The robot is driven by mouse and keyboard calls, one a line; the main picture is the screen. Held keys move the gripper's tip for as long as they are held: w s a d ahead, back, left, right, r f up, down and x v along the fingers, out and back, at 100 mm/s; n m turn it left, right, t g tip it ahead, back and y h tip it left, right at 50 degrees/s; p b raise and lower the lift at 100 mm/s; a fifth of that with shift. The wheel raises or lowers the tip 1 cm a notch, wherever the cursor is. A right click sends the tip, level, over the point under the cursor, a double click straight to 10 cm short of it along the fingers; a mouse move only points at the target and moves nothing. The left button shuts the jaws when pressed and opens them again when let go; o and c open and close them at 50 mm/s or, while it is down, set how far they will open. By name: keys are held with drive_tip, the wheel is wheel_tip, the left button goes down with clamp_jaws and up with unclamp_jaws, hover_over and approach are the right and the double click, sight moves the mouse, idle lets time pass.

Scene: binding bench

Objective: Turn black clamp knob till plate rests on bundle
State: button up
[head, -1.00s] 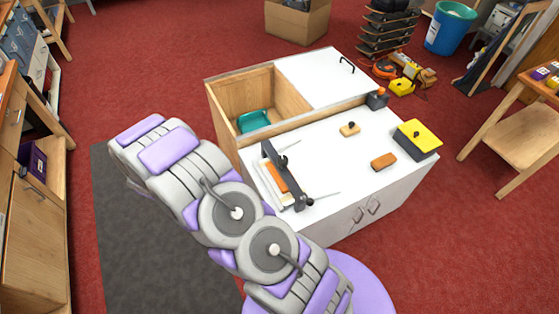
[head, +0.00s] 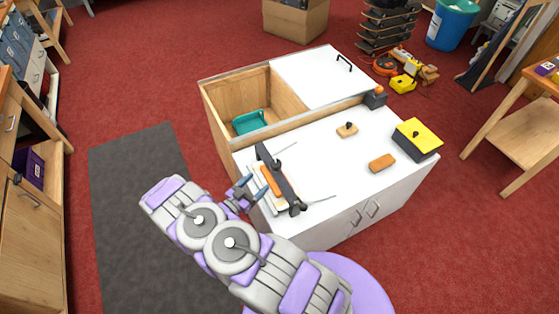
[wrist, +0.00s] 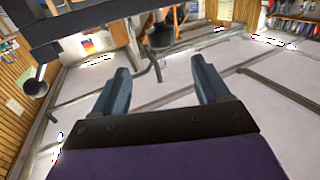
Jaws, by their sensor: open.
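The clamp's black bar (head: 278,178) lies across a white bundle (head: 262,196) and an orange-brown strip (head: 271,183) near the bench's left front edge. In the wrist view the dark bar (wrist: 85,20) crosses the upper left. A black knob (wrist: 160,34) shows beyond the gap between my fingers, and another dark knob (wrist: 36,82) is at far left. My gripper (wrist: 162,84) is open, with nothing between its blue fingers. In the head view my gripper (head: 246,190) is just left of the clamp. I cannot tell whether the plate touches the bundle.
The white benchtop (head: 335,172) holds an orange-brown block (head: 382,163), a small tan block with a black knob (head: 347,130), a yellow-topped black box (head: 417,139) and a dark holder (head: 375,98). A teal tray (head: 250,122) sits in the open wooden compartment behind.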

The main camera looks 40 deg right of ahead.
sight(278, 160)
drive_tip(key=d, duration=0.2)
drive_tip(key=w+d+b, duration=0.1)
drive_tip(key=d, duration=0.1)
drive_tip(key=shift+w+d+r, duration=0.15)
drive_tip(key=shift+d, duration=0.1)
drive_tip(key=d, duration=0.3)
drive_tip(key=w+d+b, duration=0.1)
drive_tip(key=d, duration=0.5)
drive_tip(key=shift+w+d+f, duration=0.15)
drive_tip(key=shift+d+f, duration=0.05)
drive_tip(key=shift+f, duration=0.1)
drive_tip(key=shift+r+b, duration=0.1)
drive_tip(key=shift+b, duration=0.2)
drive_tip(key=shift+w+a+r, duration=0.1)
drive_tip(key=shift+a+r, duration=0.15)
drive_tip(key=shift+a, duration=0.25)
drive_tip(key=shift+d+f, duration=0.1)
drive_tip(key=shift+d, duration=0.3)
drive_tip(key=shift+d+f, duration=0.15)
drive_tip(key=shift+d, duration=0.3)
drive_tip(key=c, duration=0.3)
drive_tip(key=shift+c, duration=0.7)
drive_tip(key=shift+a, duration=0.4)
drive_tip(key=c, duration=0.5)
